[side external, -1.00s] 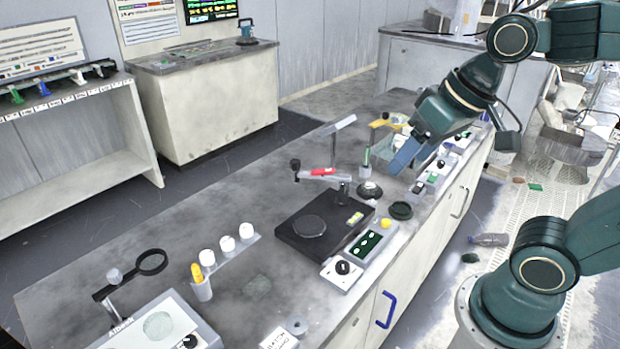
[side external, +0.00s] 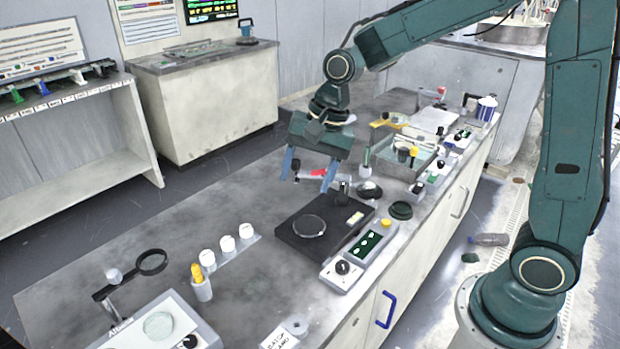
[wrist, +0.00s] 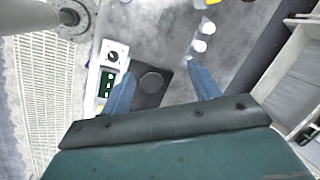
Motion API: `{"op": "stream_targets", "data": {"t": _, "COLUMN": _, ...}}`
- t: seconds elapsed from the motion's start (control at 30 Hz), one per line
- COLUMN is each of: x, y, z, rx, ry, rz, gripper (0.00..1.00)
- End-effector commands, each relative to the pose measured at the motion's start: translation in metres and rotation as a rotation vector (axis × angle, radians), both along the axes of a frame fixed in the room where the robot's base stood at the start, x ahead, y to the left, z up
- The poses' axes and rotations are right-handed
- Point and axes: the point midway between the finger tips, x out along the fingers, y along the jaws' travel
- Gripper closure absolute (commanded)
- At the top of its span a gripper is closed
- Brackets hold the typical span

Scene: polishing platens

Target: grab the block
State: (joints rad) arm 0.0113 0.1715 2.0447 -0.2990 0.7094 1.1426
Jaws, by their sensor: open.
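No object in view is clearly identifiable as the block. A small red piece (side external: 318,173) lies along a short arm behind the black polishing unit (side external: 345,230); I cannot tell whether it is the block. My gripper (side external: 306,184) points down above the bench, its two blue fingers spread, with nothing seen held between them. In the side view the fingers overlap the area around the red piece; contact cannot be told. In the wrist view, the spread fingers (wrist: 158,72) frame the polishing unit's round platen (wrist: 152,82).
A control box (side external: 342,273) sits right of the polishing unit. White cups (side external: 227,243) and a yellow-topped holder (side external: 201,285) stand to the left. A magnifier stand (side external: 150,263) is farther left. A grey tray (side external: 410,160) lies at the back right. The bench's left middle is clear.

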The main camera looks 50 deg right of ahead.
Motion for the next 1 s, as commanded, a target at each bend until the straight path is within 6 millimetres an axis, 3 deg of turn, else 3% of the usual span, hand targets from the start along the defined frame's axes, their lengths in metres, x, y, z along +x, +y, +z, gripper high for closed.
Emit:
{"op": "stream_targets", "data": {"t": 0.3, "x": 0.043, "y": 0.016, "z": -0.063, "rx": 0.107, "ry": 0.154, "rz": -0.236, "gripper": 0.38}}
{"op": "stream_targets", "data": {"t": 0.63, "x": 0.071, "y": 0.032, "z": -0.133, "rx": 0.193, "ry": 0.315, "rz": -0.476, "gripper": 0.38}}
{"op": "stream_targets", "data": {"t": 0.8, "x": 0.077, "y": 0.037, "z": -0.154, "rx": 0.216, "ry": 0.364, "rz": -0.549, "gripper": 0.38}}
{"op": "stream_targets", "data": {"t": 1.0, "x": 0.079, "y": 0.038, "z": -0.16, "rx": 0.223, "ry": 0.377, "rz": -0.573, "gripper": 0.38}}
